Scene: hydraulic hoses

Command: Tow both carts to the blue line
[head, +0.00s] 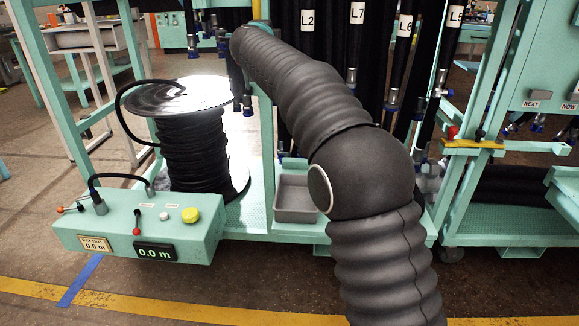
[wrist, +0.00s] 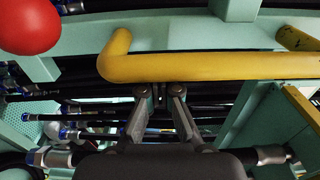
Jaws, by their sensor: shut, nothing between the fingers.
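One teal cart (head: 232,222) fills the left and middle, with a hose reel and hanging labelled hoses. A second teal cart (head: 545,70) stands at the right, close beside it. A yellow bar (head: 475,144) lies between them, behind my arm; it also shows as a bent yellow handle (wrist: 215,68) in the wrist view. My gripper (wrist: 160,92) is shut and empty, close to the handle's near side; I cannot tell whether it touches. My arm hides the gripper in the head view. The blue line (head: 80,281) is tape on the floor at lower left.
A control box (head: 140,225) with a 0.0 m display juts out at the left cart's front. A red ball knob (wrist: 30,25) is near my gripper. A yellow floor stripe (head: 200,313) crosses the front. The floor at the far left is mostly open.

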